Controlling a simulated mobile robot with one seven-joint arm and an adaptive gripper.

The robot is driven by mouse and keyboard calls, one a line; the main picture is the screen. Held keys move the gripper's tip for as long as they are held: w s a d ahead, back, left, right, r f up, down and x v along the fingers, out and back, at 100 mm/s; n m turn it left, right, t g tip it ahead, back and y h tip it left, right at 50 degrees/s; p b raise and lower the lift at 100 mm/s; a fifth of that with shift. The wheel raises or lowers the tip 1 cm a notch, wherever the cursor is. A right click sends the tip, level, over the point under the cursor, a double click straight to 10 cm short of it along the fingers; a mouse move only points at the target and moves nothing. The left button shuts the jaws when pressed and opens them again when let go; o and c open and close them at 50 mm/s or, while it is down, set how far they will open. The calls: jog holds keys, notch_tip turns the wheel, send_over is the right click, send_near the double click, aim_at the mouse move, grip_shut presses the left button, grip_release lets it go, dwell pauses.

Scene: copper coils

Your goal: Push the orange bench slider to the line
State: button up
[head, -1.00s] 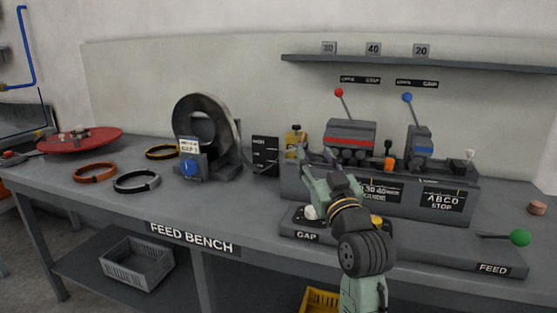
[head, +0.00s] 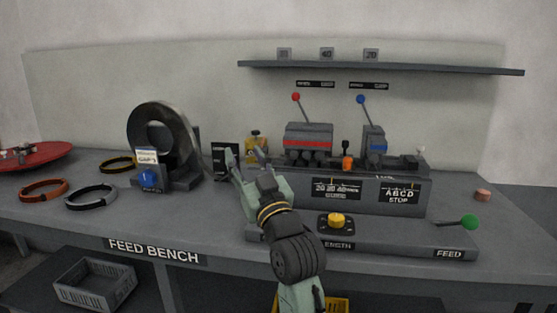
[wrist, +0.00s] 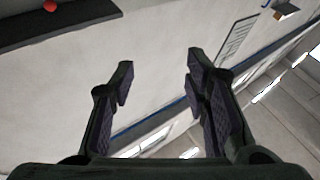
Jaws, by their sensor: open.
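The orange slider (head: 348,163) is a small orange block on top of the grey machine (head: 410,195), between the red-striped unit and the blue-striped unit. My gripper (head: 246,157) is open and empty, raised above the bench left of the slider. Its fingers point up and away, in front of the yellow device in the head view. The wrist view shows both fingers (wrist: 160,85) spread apart with nothing between them. The slider does not show in the wrist view. I cannot make out the target line.
Red-knobbed (head: 296,97) and blue-knobbed (head: 361,99) levers rise beside the slider. A yellow dial (head: 337,220) and a green-knobbed handle (head: 469,222) are in front. A coil stand (head: 160,140) is left, and a shelf (head: 440,69) hangs above.

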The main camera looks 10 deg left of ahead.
jog(key=w+d+f+m+h, duration=0.2)
jog(key=w+d+f+h, duration=0.15)
jog(key=w+d, duration=0.6)
jog(key=m+g+h, duration=0.1)
jog(key=m+h, duration=0.1)
jog(key=h, duration=0.1)
send_near(350, 163)
jog(key=w, duration=0.1)
jog(key=p+x, duration=0.3)
jog(key=x, duration=0.7)
jog(key=shift+w+a, duration=0.1)
jog(key=shift+a, duration=0.2)
jog(key=shift+c, duration=0.3)
grip_shut()
